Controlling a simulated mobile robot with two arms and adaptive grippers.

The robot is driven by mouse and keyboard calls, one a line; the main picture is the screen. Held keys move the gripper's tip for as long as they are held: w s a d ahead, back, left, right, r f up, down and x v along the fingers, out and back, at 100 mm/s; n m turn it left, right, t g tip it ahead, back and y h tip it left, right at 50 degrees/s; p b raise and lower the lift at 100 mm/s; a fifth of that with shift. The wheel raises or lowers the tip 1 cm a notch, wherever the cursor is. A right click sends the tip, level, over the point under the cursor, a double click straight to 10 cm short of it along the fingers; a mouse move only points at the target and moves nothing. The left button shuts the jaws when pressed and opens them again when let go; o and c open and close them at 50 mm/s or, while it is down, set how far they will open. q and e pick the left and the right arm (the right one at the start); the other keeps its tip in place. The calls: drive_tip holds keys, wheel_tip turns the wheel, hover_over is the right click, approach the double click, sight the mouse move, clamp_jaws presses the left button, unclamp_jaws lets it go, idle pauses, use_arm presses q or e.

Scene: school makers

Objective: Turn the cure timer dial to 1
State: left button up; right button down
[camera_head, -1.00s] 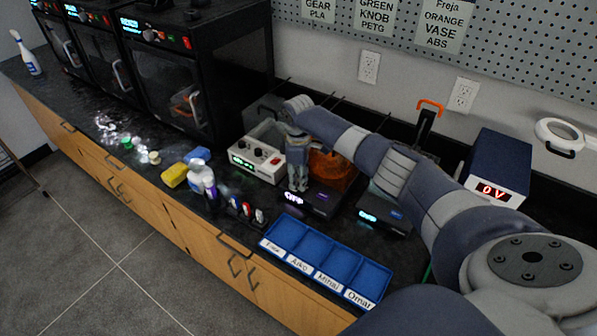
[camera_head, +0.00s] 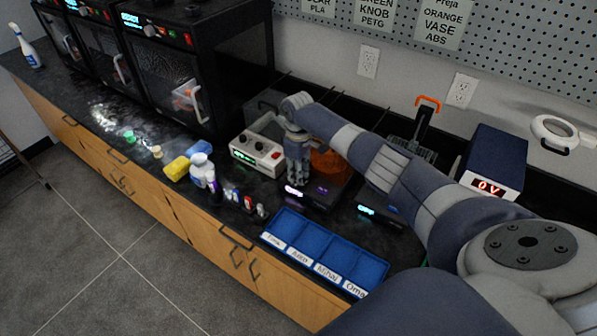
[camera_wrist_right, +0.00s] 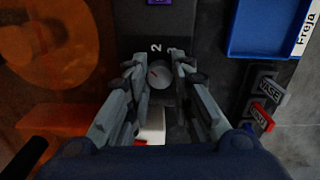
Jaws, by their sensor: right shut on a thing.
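My right gripper (camera_wrist_right: 157,73) is shut on the dial, one finger on each side. In the head view the right gripper (camera_head: 297,176) points down at the front of the dark cure unit (camera_head: 323,195), and its fingers hide the dial. The unit has an orange translucent cover (camera_head: 330,161) and a lit purple display. My left gripper is not in view.
A white control box (camera_head: 256,154) stands close left of my gripper. Another dark unit (camera_head: 380,214) is to the right. A blue labelled tray (camera_head: 325,250) and small coloured items (camera_head: 247,203) lie in front. The blue power supply (camera_head: 494,160) reads 0 V.

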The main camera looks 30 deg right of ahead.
drive_tip(key=c, duration=1.7)
unclamp_jaws()
drive_tip(key=shift+w+d+r, duration=0.1)
drive_tip(key=shift+w+r, duration=0.1)
drive_tip(key=shift+r, duration=0.1)
drive_tip(key=shift+o, duration=0.2)
drive_tip(key=shift+s, duration=0.1)
wheel_tip(320, 180, up, 12)
drive_tip(key=shift+f, duration=0.1)
